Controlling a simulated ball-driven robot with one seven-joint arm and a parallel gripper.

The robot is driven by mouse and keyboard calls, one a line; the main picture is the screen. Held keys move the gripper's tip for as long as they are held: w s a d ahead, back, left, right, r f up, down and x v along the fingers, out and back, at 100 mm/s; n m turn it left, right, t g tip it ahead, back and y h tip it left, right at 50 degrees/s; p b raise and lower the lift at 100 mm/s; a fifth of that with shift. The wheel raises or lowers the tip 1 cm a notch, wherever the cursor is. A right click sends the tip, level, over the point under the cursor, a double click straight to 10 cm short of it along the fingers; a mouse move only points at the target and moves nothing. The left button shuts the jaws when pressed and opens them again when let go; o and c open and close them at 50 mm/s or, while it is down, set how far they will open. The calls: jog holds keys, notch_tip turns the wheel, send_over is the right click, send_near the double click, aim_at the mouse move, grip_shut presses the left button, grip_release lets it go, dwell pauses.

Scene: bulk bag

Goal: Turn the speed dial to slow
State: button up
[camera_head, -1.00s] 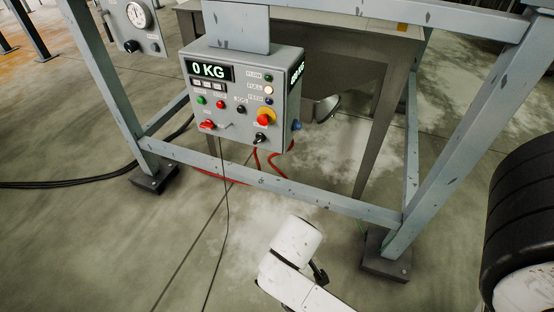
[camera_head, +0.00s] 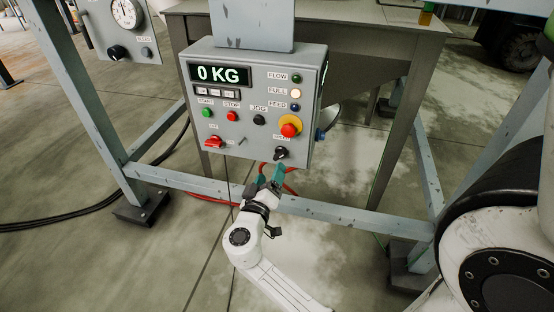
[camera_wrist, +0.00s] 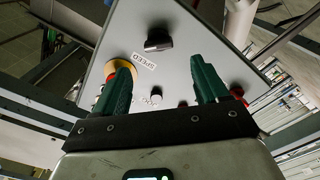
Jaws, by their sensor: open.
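The speed dial is a black knob (camera_head: 281,154) at the lower right of the grey control panel (camera_head: 222,128), under the red and yellow emergency button. In the wrist view the dial (camera_wrist: 158,40) sits above a SPEED label (camera_wrist: 145,61), beyond my fingertips and roughly midway between them. My gripper (camera_head: 270,173) is just below and a little left of the dial in the head view, apart from it. In the wrist view its two green fingers (camera_wrist: 161,72) are spread open with nothing between them. The dial's scale marks are too small to read.
The emergency button (camera_head: 289,129) is close above the dial. A red switch (camera_head: 214,142) and several push buttons share the panel. A grey frame bar (camera_head: 340,213) runs below it. A gauge box (camera_head: 122,30) hangs at the upper left.

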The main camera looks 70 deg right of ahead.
aim_at(277, 157)
jog(key=d, duration=0.8)
jog(key=shift+w+d, duration=0.1)
jog(key=shift+w, duration=0.1)
jog(key=shift+c, duration=0.3)
jog(key=c, duration=1)
jog(key=shift+w+n, duration=0.1)
jog(key=shift+n, duration=0.3)
jog(key=n, duration=0.3)
jog(key=shift+n+b, duration=0.3)
jog(key=shift+n, duration=2.2)
jog(key=shift+w, duration=0.1)
